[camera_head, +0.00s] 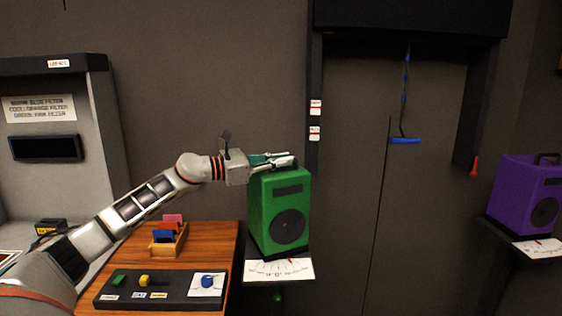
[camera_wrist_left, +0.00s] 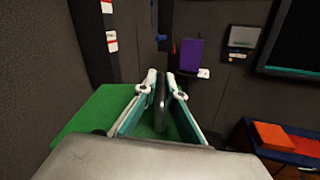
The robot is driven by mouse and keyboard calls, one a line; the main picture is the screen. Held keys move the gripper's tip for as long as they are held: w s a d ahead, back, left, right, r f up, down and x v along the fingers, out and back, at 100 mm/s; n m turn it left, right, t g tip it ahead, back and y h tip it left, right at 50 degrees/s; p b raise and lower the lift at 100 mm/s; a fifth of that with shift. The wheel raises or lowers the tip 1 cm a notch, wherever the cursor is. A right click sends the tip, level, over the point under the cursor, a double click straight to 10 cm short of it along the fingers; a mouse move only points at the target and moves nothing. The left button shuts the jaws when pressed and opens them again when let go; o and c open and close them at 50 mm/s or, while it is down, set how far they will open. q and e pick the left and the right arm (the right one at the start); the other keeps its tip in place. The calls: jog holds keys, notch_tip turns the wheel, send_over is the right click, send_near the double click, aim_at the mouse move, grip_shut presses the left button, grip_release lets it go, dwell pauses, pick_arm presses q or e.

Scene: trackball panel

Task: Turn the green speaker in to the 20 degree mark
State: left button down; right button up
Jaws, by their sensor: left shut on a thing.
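The green speaker (camera_head: 278,209) stands on a small dark wall shelf in the middle of the head view, its round cone facing front and a little right. A white dial card (camera_head: 279,270) with marks and a pointer is at the shelf's front; its numbers are too small to read surely. My left gripper (camera_head: 284,161) is at the speaker's top. In the left wrist view its fingers (camera_wrist_left: 162,92) are shut on the speaker's dark handle (camera_wrist_left: 161,104), above the green top (camera_wrist_left: 95,117). My right gripper is not in view.
A purple speaker (camera_head: 526,193) stands on another shelf with a dial card at right. A wooden table (camera_head: 206,240) at lower left bears a dark panel (camera_head: 180,302) and a card holder (camera_head: 169,240). A blue handle (camera_head: 405,141) hangs at the back.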

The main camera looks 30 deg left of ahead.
pick_arm(q)
jog(key=shift+r, duration=0.1)
jog(key=c, duration=2.1)
grip_release()
jog(key=shift+c, duration=0.2)
jog(key=v, duration=1.2)
